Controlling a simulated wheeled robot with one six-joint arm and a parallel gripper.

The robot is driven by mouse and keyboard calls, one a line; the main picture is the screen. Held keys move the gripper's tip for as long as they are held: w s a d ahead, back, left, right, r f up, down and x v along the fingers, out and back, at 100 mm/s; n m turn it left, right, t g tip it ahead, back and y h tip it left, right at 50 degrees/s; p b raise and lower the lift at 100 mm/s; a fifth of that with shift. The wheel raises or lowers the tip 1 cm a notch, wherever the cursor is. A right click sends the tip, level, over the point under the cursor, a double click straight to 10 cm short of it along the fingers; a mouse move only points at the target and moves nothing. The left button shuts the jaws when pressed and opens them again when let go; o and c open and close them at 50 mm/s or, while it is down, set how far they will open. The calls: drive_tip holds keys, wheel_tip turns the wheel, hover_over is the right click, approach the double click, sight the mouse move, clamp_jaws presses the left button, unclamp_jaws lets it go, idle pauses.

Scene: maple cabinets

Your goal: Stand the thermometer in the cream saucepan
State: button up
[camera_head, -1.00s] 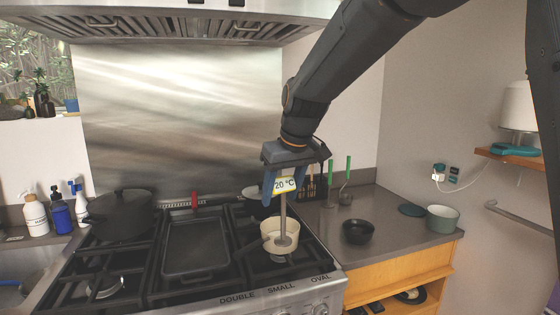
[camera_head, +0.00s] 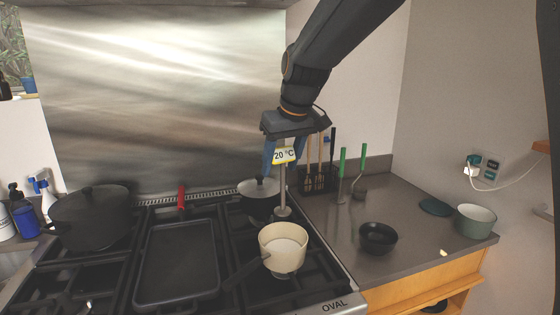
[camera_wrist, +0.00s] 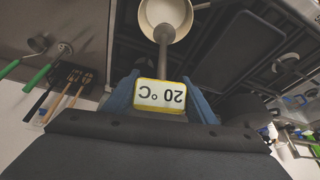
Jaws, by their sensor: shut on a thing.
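My gripper (camera_head: 283,166) has blue fingers shut on the thermometer (camera_head: 285,155), at its yellow-edged display reading 20 °C. The thermometer hangs upright, its grey stem pointing down to a round disc. In the head view the disc shows just above the far rim of the cream saucepan (camera_head: 284,253), apart from its floor. The saucepan stands on the right-hand burner grate, its dark handle toward the lower left. In the wrist view my gripper (camera_wrist: 162,90) holds the thermometer (camera_wrist: 160,96), and its stem end overlaps the near part of the saucepan (camera_wrist: 166,6).
A lidded pot (camera_head: 259,200) stands behind the saucepan. A griddle pan (camera_head: 178,262) and a large black pot (camera_head: 92,220) are to the left. On the counter at right are a black bowl (camera_head: 378,238), a green-grey pot (camera_head: 475,220) and a utensil holder (camera_head: 318,180).

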sight(282, 209)
drive_tip(key=shift+d, duration=0.1)
drive_tip(key=shift+s, duration=0.1)
drive_tip(key=shift+f+b, duration=3.55)
drive_tip(key=shift+f, duration=3.65)
drive_tip(key=o, duration=1.5)
